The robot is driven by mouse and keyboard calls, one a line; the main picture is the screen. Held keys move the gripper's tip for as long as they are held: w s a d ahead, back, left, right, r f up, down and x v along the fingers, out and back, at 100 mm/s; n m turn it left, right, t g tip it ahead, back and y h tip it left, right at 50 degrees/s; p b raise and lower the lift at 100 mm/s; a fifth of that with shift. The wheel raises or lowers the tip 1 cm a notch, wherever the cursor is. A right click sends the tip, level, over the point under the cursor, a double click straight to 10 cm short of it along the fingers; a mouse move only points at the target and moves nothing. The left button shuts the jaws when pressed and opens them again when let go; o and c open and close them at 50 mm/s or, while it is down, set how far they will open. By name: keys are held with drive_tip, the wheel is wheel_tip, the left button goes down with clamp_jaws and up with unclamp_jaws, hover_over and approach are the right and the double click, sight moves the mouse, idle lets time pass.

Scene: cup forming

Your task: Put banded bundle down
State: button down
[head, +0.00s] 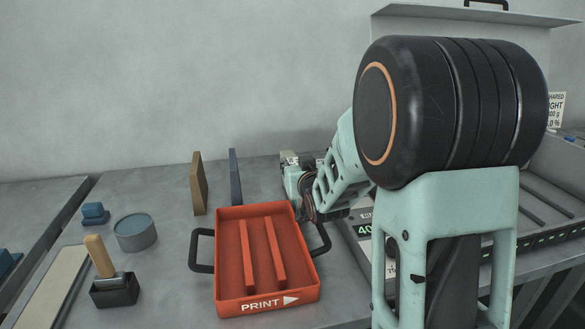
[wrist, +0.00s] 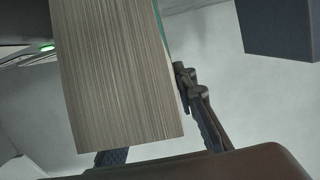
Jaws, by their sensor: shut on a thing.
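The banded bundle (wrist: 115,75) fills much of the wrist view as a tilted block of fine brown-grey layers, with a thin teal strip along its right edge. My gripper (head: 291,170) is shut on it. One dark finger shows along the bundle's right side in the wrist view; the other is mostly hidden behind it. In the head view my gripper is behind the orange-red tray (head: 231,250), near its back right corner. A small pale piece beside the gripper there may be part of the bundle. I cannot tell whether the bundle touches the counter.
A brown upright panel (head: 199,183) and a blue-grey upright panel (head: 235,178) stand behind the tray, left of my gripper. A round grey tin (head: 135,235), a wooden-handled stamp (head: 100,258) and a small blue block (head: 95,213) are at left. My arm covers much of the right side.

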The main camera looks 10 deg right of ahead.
drive_tip(key=shift+r, duration=0.1)
drive_tip(key=shift+f, duration=0.2)
drive_tip(key=c, duration=1.6)
unclamp_jaws()
